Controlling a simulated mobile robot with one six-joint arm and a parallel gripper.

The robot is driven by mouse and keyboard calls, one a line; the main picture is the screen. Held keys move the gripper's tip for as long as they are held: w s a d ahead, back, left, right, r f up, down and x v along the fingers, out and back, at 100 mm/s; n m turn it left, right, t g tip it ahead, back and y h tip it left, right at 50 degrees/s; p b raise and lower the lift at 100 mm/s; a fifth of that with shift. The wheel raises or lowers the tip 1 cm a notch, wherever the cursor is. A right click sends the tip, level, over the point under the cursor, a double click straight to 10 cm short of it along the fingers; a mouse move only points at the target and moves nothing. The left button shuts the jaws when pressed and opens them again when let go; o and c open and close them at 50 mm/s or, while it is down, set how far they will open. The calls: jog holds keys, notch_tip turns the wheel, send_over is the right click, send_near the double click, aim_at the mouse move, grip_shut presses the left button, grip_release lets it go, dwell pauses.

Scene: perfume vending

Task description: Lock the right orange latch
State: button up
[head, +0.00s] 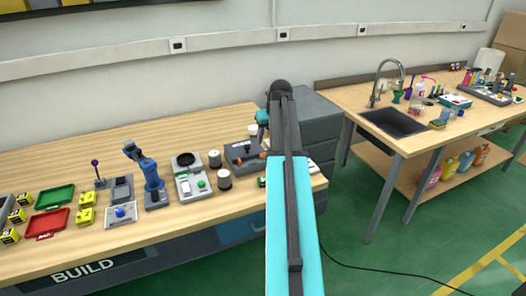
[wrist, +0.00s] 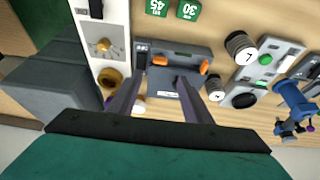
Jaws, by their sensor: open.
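A dark grey device (wrist: 178,82) with two orange latches lies below my gripper in the wrist view. One orange latch (wrist: 158,62) is at picture left and points sideways. The other orange latch (wrist: 204,67) is at picture right and stands more upright in the picture. In the head view the device (head: 240,152) sits at the table's right end, partly hidden by my arm, with orange parts showing (head: 237,161). My gripper (wrist: 161,82) is open and empty, its fingertips apart over the device. I cannot tell whether they touch it.
White panel with a knob (wrist: 103,46) and a brass round part (wrist: 110,78) lie left of the device in the wrist view. Green 45 and 30 blocks (wrist: 188,10), a round weight (wrist: 240,46) and a blue arm model (wrist: 292,100) are nearby. Grey drawers (head: 318,115) stand behind.

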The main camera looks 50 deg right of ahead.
jog(key=p, duration=0.3)
send_over(264, 160)
jog(key=shift+f, duration=5.05)
jog(key=c, duration=1.1)
jog(key=shift+o, duration=0.2)
